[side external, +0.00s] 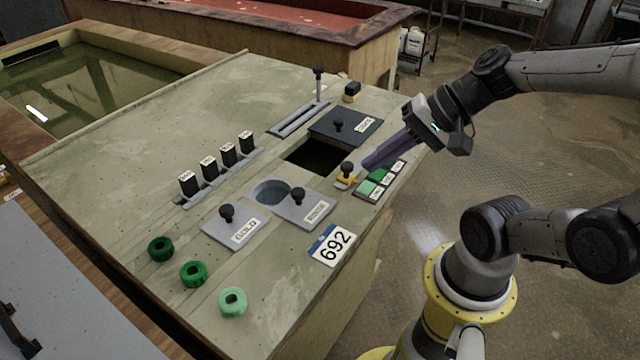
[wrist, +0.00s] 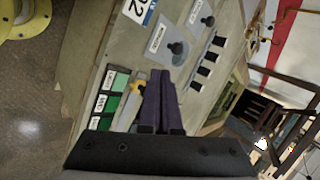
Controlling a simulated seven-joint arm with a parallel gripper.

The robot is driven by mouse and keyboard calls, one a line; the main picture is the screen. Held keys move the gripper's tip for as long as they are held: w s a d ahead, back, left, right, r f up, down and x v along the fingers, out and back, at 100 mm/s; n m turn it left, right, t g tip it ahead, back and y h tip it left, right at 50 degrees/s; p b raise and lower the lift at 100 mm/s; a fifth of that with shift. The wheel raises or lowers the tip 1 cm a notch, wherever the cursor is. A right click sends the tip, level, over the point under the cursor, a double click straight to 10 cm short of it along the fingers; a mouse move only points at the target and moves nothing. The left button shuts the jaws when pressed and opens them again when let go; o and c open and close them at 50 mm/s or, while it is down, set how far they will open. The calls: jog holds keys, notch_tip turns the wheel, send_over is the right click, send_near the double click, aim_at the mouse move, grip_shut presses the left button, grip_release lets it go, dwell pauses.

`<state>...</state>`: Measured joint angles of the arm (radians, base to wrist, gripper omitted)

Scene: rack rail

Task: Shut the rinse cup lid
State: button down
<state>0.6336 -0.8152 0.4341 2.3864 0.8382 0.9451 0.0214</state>
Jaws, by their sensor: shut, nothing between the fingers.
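The rinse cup lid (side external: 318,197) is a grey sliding plate with a black knob and a label that seems to read RINSE. It lies right of a round cup opening (side external: 272,192), which is largely uncovered. In the wrist view the lid (wrist: 160,53) is ahead of the fingers, near the number tag. My gripper (side external: 366,164) has long purple fingers, shut and empty. The fingertips are up and right of the lid, close to the yellow piece and green buttons, apart from the lid. The fingers also show in the wrist view (wrist: 158,73).
A similar lid (side external: 232,238) lies left of the cup. A dark lid (side external: 352,122) is beside an open square hole (side external: 312,156). A yellow piece with a black knob (side external: 346,177) and green buttons (side external: 378,178) sit near my fingers. Several black switches (side external: 208,167) stand at left.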

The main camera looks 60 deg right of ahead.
send_near(320, 205)
jog(key=x, duration=0.3)
jog(key=shift+w+a, duration=0.25)
jog(key=shift+w, duration=0.1)
jog(key=w, duration=0.1)
jog(key=w+a, duration=0.1)
jog(key=shift+w+a+f, duration=0.1)
jog(key=shift+w, duration=0.2)
jog(key=shift+w+a, duration=0.2)
jog(key=shift+w, duration=0.25)
jog(key=w, duration=0.8)
jog(key=shift+w, duration=0.3)
jog(key=shift+d, duration=0.1)
